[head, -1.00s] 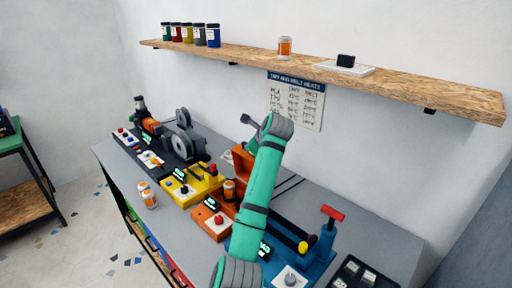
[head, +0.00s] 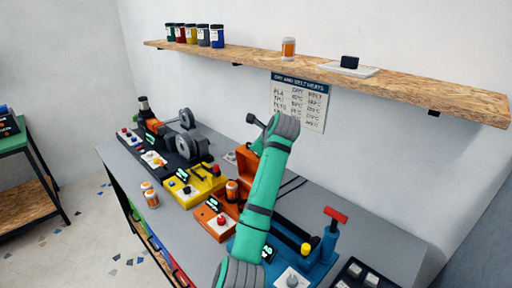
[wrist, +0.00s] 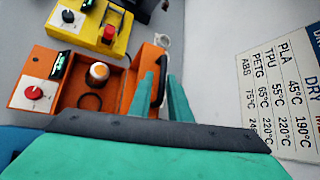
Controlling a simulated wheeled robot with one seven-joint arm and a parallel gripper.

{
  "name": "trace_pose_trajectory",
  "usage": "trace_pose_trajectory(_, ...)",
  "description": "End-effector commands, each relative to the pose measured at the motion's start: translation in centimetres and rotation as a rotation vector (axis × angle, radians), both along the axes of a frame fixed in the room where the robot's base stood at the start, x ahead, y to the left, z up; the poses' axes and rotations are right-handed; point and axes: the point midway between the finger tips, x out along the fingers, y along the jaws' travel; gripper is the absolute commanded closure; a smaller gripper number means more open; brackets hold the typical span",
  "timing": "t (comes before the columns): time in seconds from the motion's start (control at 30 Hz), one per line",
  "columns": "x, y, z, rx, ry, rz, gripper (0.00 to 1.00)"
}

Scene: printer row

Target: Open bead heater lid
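The orange bead heater (wrist: 66,74) shows in the wrist view, left of my fingers, with its red knob and green display. It also shows in the head view (head: 212,224). Its box is open at the top, and an orange jar with a white cap (wrist: 98,73) stands inside. The orange lid (wrist: 146,66) stands raised at the box's right side in the wrist view, with a dark handle (wrist: 161,88). My gripper (wrist: 160,76) is open, its two green fingers apart on either side of the handle. I cannot tell whether they touch it.
A yellow machine (head: 203,186) stands left of the heater and a blue press with a red handle (head: 331,222) right of it. An orange jar (head: 151,198) stands near the table's front edge. A wooden shelf (head: 400,85) and a heat chart (head: 299,105) are on the wall.

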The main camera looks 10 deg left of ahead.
Motion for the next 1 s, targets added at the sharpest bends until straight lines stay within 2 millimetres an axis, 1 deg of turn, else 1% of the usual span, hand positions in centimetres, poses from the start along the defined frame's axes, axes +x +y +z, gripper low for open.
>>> trace_pose_trajectory(0.3,-4.1,-2.2,3.8,0.001,-0.002,-0.001,0.83)
trace_pose_trajectory(0.5,-5.8,-3.1,5.3,0.0,0.001,-0.001,0.83)
trace_pose_trajectory(0.63,-6.4,-3.4,5.7,-0.001,0.002,-0.001,0.83)
trace_pose_trajectory(0.9,-6.5,-3.4,5.8,0.0,0.003,0.0,0.83)
trace_pose_trajectory(1.0,-6.4,-3.4,5.7,-0.002,0.002,-0.001,1.0)
